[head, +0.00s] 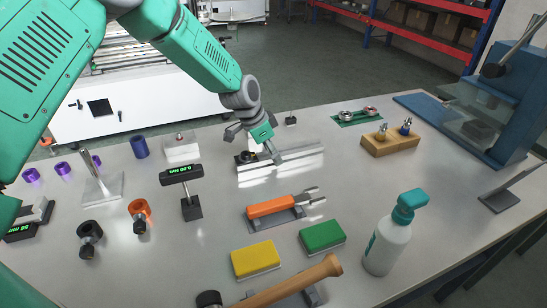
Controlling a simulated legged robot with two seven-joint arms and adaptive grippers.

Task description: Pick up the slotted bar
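The slotted bar looks to be the long silver metal bar (300,159) lying on the bench near its back edge. A dark round part sits at its left end. My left gripper (265,146) comes down from above, over the left half of the bar, and hides part of it. Its fingertips are at or just above the bar. I cannot tell whether they touch it or how far they are parted. My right gripper is not in view.
A black display stand (190,207), an orange-handled tool (271,206), yellow (255,259) and green (322,236) sponges and a spray bottle (387,245) stand in front. A wooden block (390,142) with fittings is to the right.

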